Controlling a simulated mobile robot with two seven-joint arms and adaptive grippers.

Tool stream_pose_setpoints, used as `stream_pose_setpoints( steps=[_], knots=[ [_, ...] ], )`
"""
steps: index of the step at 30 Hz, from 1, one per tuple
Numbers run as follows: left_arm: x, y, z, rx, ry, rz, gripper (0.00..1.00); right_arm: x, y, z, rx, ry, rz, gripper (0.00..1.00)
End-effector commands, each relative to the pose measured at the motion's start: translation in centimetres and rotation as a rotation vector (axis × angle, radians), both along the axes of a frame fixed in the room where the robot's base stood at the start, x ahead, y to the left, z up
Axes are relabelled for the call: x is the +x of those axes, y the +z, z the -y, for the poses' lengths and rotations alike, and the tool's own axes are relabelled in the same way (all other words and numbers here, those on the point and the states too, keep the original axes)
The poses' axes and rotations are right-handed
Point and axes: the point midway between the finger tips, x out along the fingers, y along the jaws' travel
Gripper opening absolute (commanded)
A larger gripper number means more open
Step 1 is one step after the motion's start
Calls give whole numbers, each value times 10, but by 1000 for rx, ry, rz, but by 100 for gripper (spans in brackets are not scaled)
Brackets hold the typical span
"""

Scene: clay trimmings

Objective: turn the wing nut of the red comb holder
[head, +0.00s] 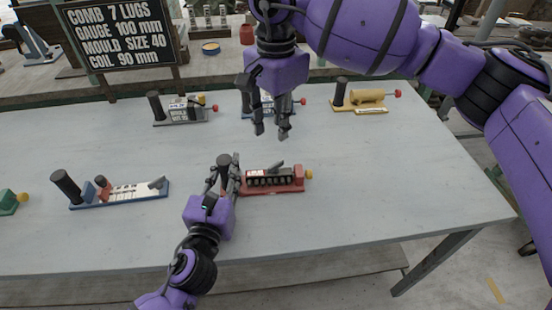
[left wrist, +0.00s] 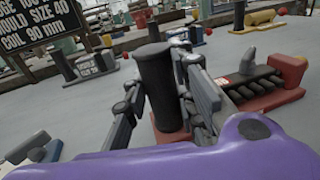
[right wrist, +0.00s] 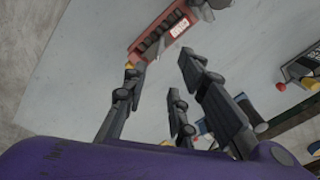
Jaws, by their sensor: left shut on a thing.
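The red comb holder (head: 285,190) lies on the grey table with a dark toothed comb (head: 270,181). A grey wing-shaped piece, seemingly the wing nut (head: 275,167), sits on its top; it also shows in the left wrist view (left wrist: 246,92). A yellow knob (head: 309,174) is at its right end. My left gripper (head: 225,170) is shut on the holder's upright black handle (left wrist: 160,85), at the left end. My right gripper (head: 271,132) is open and empty above and behind the holder, fingers pointing down. The right wrist view shows the red holder (right wrist: 160,32) beyond its fingers.
A blue holder (head: 120,194) stands to the left, a green one (head: 8,201) at the left edge. Behind are a grey (head: 180,112) and a yellow one (head: 360,101), plus a sign (head: 115,32). The table (head: 400,190) right of the red holder is clear.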

Motion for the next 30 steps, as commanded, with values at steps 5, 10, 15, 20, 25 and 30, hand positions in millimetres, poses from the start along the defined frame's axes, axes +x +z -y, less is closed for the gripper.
stream_pose_setpoints(
  steps=[5,10,15,20,25,30],
  knots=[
    [0,0,1,-1,-1,0,0,-1,-32,0,-1,-1,-5,26],
    [0,0,1,-1,-1,0,0,-1,-67,0,-1,-2,-4,26],
    [0,0,1,-1,-1,0,0,-1,-94,0,0,-1,-1,26],
    [0,0,1,-1,-1,0,0,0,-109,0,0,-2,0,26],
    [0,0,1,-1,-1,0,0,0,-112,0,1,-2,1,26],
    [0,0,1,-1,-1,0,0,0,-112,0,1,-2,1,26]
  ],
)
